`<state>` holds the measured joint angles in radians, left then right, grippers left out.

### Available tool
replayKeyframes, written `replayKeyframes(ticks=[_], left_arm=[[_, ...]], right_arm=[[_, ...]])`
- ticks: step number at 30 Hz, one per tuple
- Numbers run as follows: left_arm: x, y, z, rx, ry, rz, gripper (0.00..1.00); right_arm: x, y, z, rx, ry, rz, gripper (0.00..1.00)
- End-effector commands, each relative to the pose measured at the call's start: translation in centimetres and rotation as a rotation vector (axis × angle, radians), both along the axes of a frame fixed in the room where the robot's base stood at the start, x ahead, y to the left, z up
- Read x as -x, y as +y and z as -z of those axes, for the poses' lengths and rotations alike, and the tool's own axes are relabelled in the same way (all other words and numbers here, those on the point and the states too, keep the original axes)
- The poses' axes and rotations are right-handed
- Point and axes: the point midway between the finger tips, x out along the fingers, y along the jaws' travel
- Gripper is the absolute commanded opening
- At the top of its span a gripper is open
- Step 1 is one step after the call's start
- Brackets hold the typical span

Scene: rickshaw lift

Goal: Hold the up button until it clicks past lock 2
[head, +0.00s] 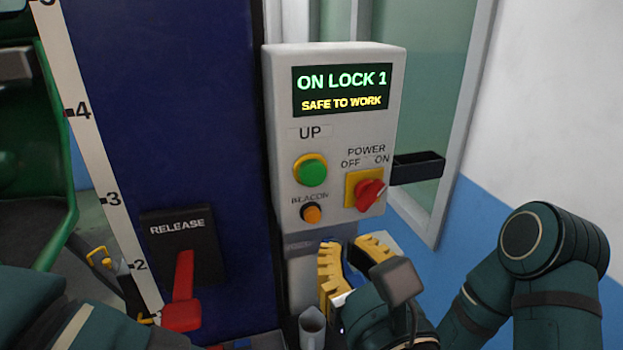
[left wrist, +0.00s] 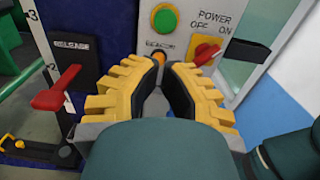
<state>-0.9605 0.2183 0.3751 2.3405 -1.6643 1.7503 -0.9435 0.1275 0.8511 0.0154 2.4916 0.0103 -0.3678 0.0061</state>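The control box (head: 283,120) stands upright in the middle of the head view. Its display (head: 342,90) reads "ON LOCK 1" and "SAFE TO WORK". The green up button (head: 311,171) in a yellow collar sits below the "UP" label, and it also shows at the top of the left wrist view (left wrist: 165,19). My left gripper (head: 353,244) is below the box, apart from the up button. Its yellow fingers (left wrist: 164,68) are apart with nothing between them. My right gripper is not seen; an arm of mine shows at the right.
Below the up button is an orange beacon button (head: 311,213). Right of it is the red power knob (head: 369,194) on a yellow plate. A red release lever (head: 182,290) is on the blue post (head: 190,120) at left. A black tray (head: 418,167) juts from the box's right side.

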Motion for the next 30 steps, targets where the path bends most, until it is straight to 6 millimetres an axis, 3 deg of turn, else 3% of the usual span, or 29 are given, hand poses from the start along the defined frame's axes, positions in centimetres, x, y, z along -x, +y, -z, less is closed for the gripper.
replayKeyframes(ticks=[8,21,30], left_arm=[[-1.7,0.6,0.0,0.002,0.003,-0.005,0.00],[-9.7,3.1,-0.1,0.001,0.004,-0.006,0.00],[-13.0,4.0,-0.2,0.001,0.004,-0.002,0.00]], right_arm=[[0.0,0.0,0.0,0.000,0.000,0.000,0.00],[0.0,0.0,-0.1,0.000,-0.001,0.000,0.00],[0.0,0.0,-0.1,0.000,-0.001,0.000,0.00]])
